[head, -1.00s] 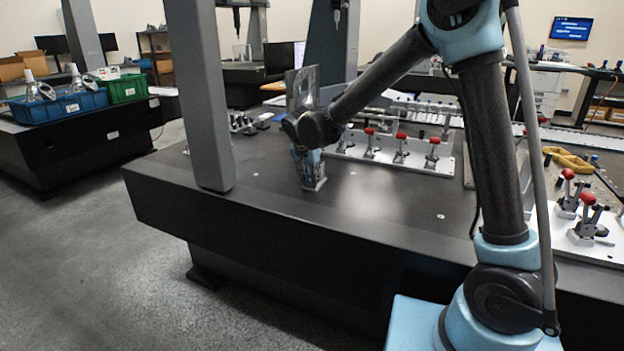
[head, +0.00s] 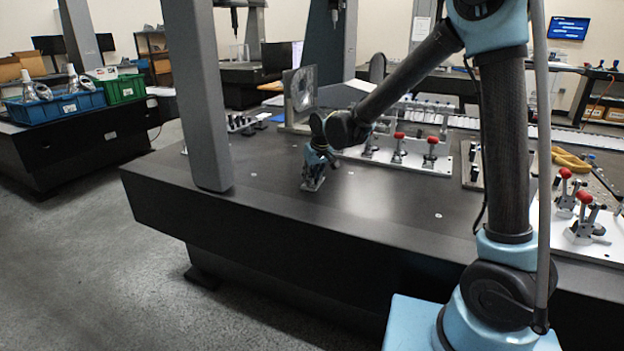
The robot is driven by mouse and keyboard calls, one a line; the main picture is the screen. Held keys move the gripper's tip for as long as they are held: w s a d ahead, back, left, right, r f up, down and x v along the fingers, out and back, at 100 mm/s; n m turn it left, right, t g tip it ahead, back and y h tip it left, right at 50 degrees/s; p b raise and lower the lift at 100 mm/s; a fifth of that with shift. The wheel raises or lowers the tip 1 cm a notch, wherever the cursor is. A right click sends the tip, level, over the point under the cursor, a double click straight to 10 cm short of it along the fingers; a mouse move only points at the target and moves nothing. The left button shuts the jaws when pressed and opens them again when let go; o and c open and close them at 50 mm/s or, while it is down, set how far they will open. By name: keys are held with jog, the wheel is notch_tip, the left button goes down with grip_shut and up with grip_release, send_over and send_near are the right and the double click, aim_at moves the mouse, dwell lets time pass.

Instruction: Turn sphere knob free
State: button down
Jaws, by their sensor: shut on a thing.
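My gripper (head: 314,176) is low over the dark table, left of the middle in the head view. It is tilted, with its wrist leaning to the upper right. It is shut around the top of a small grey fitting (head: 312,186) that stands on the table. The sphere knob itself is too small and too covered by the fingers to make out, but the grip is where the fitting's top is.
The dark table (head: 300,228) is bare in front of my gripper. A grey upright post (head: 197,100) stands to the left. A plate (head: 299,92) stands behind. Red-handled clamps (head: 398,148) are on a light fixture plate to the right.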

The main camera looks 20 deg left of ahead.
jog(key=shift+w+d+n+g+y, duration=0.1)
jog(key=shift+n+g+y, duration=0.2)
jog(key=shift+n, duration=0.6)
jog(key=shift+w+n+g+y, duration=0.1)
jog(key=shift+n+g+y, duration=0.15)
jog(key=shift+n, duration=0.65)
jog(key=c, duration=1.4)
grip_release()
